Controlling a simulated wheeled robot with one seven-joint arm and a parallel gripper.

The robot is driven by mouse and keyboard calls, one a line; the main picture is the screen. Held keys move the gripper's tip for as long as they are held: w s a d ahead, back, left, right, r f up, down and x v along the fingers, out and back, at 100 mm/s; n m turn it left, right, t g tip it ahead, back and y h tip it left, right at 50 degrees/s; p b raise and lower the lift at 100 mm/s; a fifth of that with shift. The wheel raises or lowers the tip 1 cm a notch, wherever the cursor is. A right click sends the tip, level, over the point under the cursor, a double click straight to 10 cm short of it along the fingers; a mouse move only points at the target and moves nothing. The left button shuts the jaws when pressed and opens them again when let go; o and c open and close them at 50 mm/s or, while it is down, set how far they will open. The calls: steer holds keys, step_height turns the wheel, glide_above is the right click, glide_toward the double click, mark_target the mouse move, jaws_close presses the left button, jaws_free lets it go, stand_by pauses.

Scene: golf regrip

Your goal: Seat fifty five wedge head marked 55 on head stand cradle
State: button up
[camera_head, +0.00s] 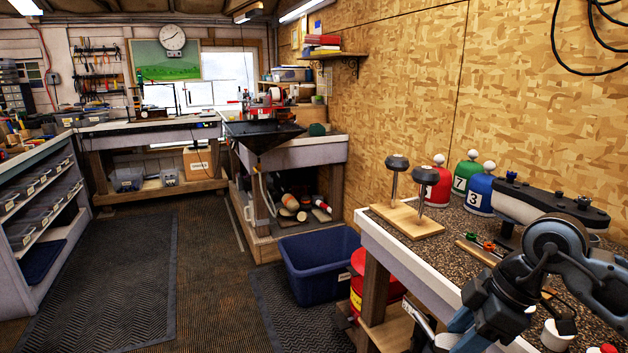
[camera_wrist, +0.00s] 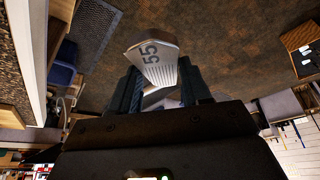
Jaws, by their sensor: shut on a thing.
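The wedge head (camera_wrist: 152,52) is pale metal with a grooved face marked 55. In the wrist view it sits between the two dark fingers of my gripper (camera_wrist: 158,76), which is shut on it. The floor shows behind it. In the head view my gripper is low on the right, by the workbench's front edge, and the head is hard to make out there. A wooden stand (camera_head: 408,221) with two metal posts topped by dark round pads is on the bench's far left corner, apart from my gripper. It looks like the head stand, but its cradle is not clear.
Red (camera_head: 437,187), green (camera_head: 466,172) and blue (camera_head: 480,194) numbered covers stand behind the wooden stand. A long dark-topped device (camera_head: 550,203) is at right. A blue bin (camera_head: 318,268) and a red container (camera_head: 372,284) are below the bench's left side.

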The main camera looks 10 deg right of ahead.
steer(key=w+a+f, duration=0.1)
steer(key=a+f, duration=0.3)
steer(key=f, duration=0.5)
steer(key=a+f+m, duration=0.1)
steer(key=a+f, duration=0.4)
steer(key=f, duration=0.3)
steer(key=shift+w+a+f+t, duration=0.15)
steer(key=shift+w+f+t, duration=0.15)
steer(key=shift+w+f, duration=0.05)
steer(key=shift+w, duration=0.1)
